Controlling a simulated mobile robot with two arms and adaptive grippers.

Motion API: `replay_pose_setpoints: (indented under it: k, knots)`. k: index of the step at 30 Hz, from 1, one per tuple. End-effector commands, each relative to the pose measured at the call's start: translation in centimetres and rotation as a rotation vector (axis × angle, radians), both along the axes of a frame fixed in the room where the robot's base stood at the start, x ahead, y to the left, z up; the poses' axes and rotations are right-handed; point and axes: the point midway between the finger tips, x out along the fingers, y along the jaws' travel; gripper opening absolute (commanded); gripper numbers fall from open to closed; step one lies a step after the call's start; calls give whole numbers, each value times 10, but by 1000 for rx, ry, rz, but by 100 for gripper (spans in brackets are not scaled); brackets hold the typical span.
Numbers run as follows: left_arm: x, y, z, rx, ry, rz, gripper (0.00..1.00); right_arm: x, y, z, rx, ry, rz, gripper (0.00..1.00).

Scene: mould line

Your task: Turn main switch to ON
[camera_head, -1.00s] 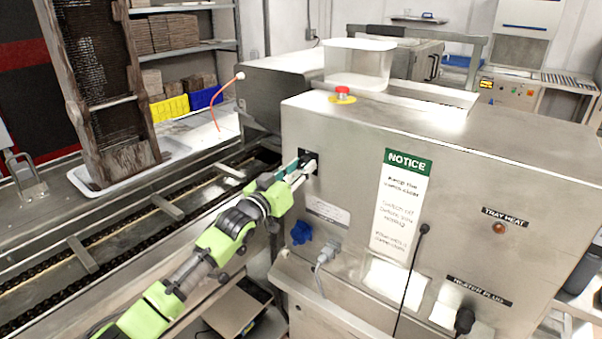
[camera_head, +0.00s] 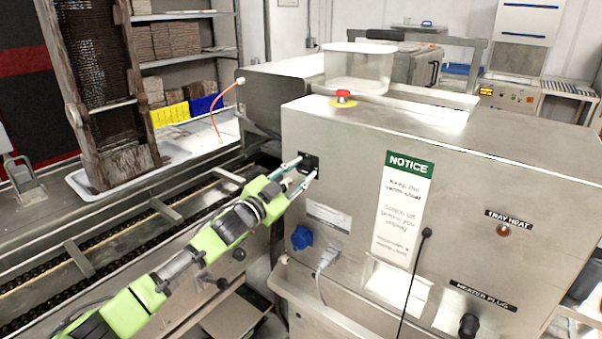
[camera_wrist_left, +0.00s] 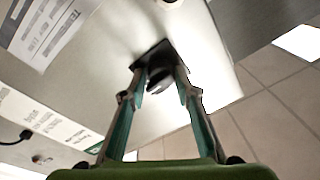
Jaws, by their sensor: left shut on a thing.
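The main switch (camera_head: 308,161) is a black rotary switch on a dark plate, on the left part of the steel machine's front panel. My left gripper (camera_head: 304,172) reaches it from the lower left, with its green-sided fingers one on each side of the knob. In the left wrist view the switch knob (camera_wrist_left: 160,76) sits between the two fingertips (camera_wrist_left: 158,80), which are shut on it. The switch's markings and its setting are too small to read. My right gripper is in neither view.
A red emergency button (camera_head: 343,96) and a clear bin (camera_head: 357,68) are on top of the machine. A blue socket (camera_head: 302,238) and a grey plug (camera_head: 327,258) are below the switch. A hanging black cable (camera_head: 414,275) crosses the panel. A chain conveyor (camera_head: 120,243) runs at the left.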

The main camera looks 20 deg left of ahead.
Motion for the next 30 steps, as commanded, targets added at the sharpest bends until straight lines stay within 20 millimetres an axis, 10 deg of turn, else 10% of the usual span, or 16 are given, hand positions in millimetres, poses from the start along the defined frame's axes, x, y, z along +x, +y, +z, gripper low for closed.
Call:
replay_pose_setpoints:
  k: [18,19,20,30]
  knots:
    - [1,4,3,37,-17,6,7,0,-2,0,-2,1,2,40]
    - [1,4,3,36,-17,6,36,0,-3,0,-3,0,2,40]
    - [1,4,3,36,-17,6,42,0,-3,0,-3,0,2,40]
    - [0,1,2,35,-15,2,42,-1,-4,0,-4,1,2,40]
